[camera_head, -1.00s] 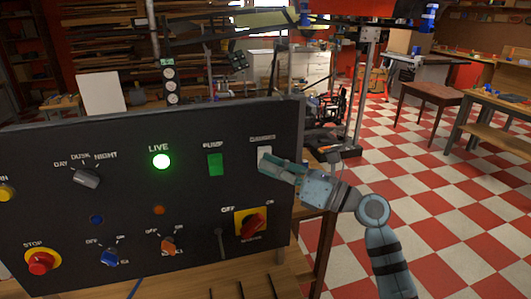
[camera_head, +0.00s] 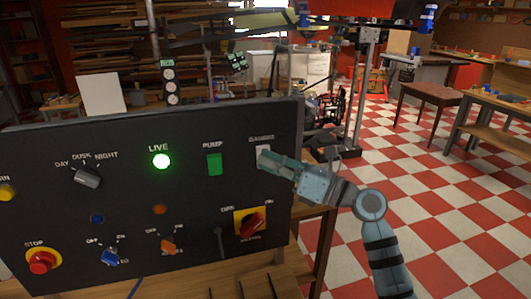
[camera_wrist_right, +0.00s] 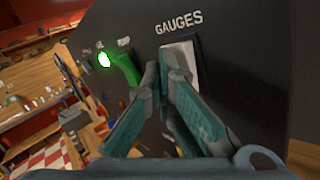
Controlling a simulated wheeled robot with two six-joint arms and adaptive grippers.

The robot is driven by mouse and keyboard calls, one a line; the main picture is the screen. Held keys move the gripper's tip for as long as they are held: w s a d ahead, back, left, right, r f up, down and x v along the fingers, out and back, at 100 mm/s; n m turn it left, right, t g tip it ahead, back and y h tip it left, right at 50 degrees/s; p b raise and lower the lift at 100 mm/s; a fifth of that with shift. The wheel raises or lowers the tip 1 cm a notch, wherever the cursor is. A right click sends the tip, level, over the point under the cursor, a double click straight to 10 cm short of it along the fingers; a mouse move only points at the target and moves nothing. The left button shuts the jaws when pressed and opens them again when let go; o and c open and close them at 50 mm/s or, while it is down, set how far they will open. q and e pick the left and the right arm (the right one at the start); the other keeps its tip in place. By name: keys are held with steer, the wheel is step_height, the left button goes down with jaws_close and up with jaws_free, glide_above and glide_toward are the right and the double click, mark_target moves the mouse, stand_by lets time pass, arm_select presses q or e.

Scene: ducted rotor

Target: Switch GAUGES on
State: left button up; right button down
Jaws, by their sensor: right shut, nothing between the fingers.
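The GAUGES switch is a pale rocker (camera_head: 263,152) at the upper right of the black panel (camera_head: 130,140), unlit. In the right wrist view the white rocker (camera_wrist_right: 182,58) sits below the GAUGES label, partly hidden behind my fingers. My right gripper (camera_head: 262,158) is shut and empty, with its fingertips at the rocker's lower part. In the right wrist view the fingertips (camera_wrist_right: 163,70) lie over the rocker's left side; I cannot tell whether they touch it. My left gripper is not in view.
The green PUMP switch (camera_head: 214,164) is just left of GAUGES, and a green LIVE lamp (camera_head: 161,161) glows beyond it. Below are a red rotary switch on a yellow plate (camera_head: 250,222), a lever (camera_head: 220,240) and a red STOP button (camera_head: 42,262). Open floor lies to the right.

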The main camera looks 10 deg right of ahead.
stand_by(0.5)
steer(key=shift+s+f, duration=0.7)
steer(key=shift+f, duration=0.05)
steer(key=s, duration=0.1)
steer(key=s+f, duration=0.1)
steer(key=s, duration=0.1)
steer(key=s+f, duration=0.1)
steer(key=shift+s+d+f, duration=0.1)
steer(key=shift+s+d, duration=0.05)
steer(key=shift+s, duration=0.05)
